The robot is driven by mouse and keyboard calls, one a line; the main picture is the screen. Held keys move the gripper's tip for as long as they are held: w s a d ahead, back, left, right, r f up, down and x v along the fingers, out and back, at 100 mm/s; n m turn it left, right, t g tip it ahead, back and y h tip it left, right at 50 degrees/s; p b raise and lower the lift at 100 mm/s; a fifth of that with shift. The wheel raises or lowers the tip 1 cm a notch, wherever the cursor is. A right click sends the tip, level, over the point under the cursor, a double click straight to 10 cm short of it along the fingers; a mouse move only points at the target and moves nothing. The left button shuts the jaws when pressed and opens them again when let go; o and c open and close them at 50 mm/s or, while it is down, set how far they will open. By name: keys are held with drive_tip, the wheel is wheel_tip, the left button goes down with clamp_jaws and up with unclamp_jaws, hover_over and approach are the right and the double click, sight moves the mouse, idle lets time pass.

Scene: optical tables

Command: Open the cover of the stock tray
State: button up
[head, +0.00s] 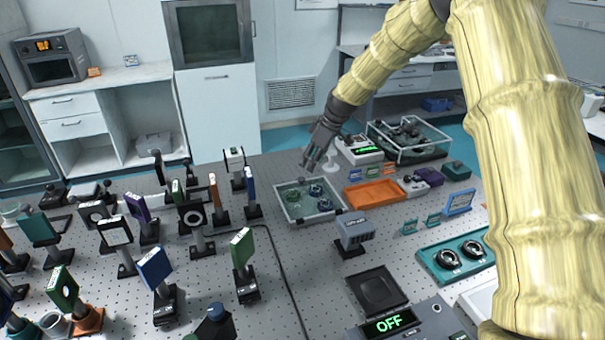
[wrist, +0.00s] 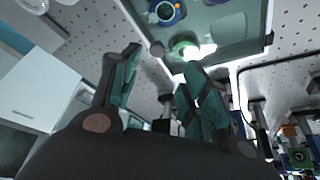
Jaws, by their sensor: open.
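The stock tray (head: 328,216) appears to be the grey-rimmed tray on the perforated table, with green and blue ring-shaped parts inside. Its clear cover (wrist: 222,40) looks shut flat over it, with a bright reflection in the wrist view. A small grey knob (wrist: 157,48) shows at the tray's near edge in the wrist view. My gripper (head: 307,165) is open and empty, pointing down just above the tray's back edge. In the wrist view its two fingers (wrist: 163,60) stand apart, below the knob in the picture. I cannot tell whether they touch anything.
An orange tray (head: 374,194) lies right of the stock tray. A clear case (head: 432,150) and a device with a green display (head: 362,152) stand behind it. Several mounted optics (head: 242,248) crowd the left. A grey block (head: 354,232) stands in front.

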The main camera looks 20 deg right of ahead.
sight(301, 179)
drive_tip(key=x, duration=0.3)
drive_tip(key=w+p+x, duration=0.1)
drive_tip(key=x, duration=0.3)
drive_tip(key=shift+w+d+f, duration=0.1)
drive_tip(key=shift+d+f, duration=0.05)
drive_tip(key=shift+f, duration=0.25)
drive_tip(key=shift+s+r, duration=0.1)
drive_tip(key=shift+s, duration=0.3)
drive_tip(key=shift+w+f, duration=0.4)
drive_tip(key=shift+f, duration=0.2)
drive_tip(key=shift+s+r, duration=0.2)
drive_tip(key=shift+r, duration=0.1)
drive_tip(key=c, duration=0.4)
drive_tip(key=shift+a+f, duration=0.1)
drive_tip(key=shift+a, duration=0.15)
clamp_jaws()
